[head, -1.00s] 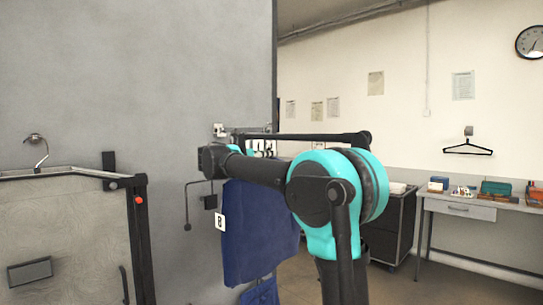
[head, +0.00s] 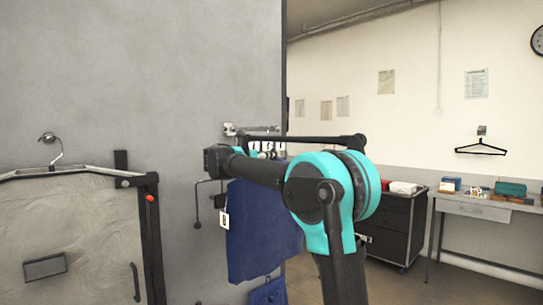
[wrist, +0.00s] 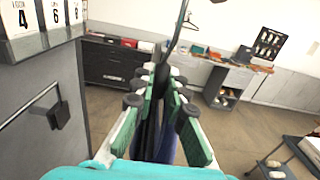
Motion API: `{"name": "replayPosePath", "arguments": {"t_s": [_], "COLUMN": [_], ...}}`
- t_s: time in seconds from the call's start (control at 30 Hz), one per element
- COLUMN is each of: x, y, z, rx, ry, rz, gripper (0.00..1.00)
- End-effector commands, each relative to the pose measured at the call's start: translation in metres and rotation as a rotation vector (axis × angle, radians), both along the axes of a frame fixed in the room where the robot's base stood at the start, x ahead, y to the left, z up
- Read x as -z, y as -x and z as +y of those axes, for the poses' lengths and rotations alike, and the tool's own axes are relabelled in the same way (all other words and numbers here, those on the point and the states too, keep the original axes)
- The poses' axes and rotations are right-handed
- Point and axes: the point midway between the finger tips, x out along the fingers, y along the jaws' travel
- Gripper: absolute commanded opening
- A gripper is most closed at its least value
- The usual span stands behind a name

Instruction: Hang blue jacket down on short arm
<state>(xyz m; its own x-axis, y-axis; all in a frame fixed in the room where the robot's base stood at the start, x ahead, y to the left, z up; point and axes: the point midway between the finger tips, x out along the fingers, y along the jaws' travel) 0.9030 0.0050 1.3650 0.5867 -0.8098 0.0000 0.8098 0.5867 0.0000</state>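The blue jacket (head: 262,235) hangs below my gripper in the head view, beside the grey wall panel, with a white number tag (head: 224,220) at its left edge. In the wrist view, my gripper (wrist: 162,88) has its green-padded fingers close together around the hanger's dark stem, with the hook (wrist: 181,28) rising above them. A strip of the jacket (wrist: 168,145) shows between the fingers. A thin dark arm with a block end (wrist: 58,115) sticks out from the panel, left of my gripper. The number plates (wrist: 40,15) are above it. My gripper's fingertips are hidden in the head view.
A black drawer cabinet (head: 392,225) and a desk (head: 470,208) with small items stand behind at right. An empty black hanger (head: 481,147) hangs on the far wall. The floor between is clear.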

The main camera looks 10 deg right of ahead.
Motion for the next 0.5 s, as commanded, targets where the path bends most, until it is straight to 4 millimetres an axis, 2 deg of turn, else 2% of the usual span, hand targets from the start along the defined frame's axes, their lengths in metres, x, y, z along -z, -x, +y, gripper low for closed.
{"name": "replayPosePath", "arguments": {"t_s": [0.03,0.2,0.5], "x": [-0.0003,-0.0003,0.0001], "y": [0.0001,0.0001,0.0006], "z": [-0.0001,-0.0001,0.0012], "rx": [0.000,0.000,0.000], "ry": [0.001,0.000,0.000], "rz": [-0.001,0.000,0.000], "gripper": [0.18,0.37,0.37]}}
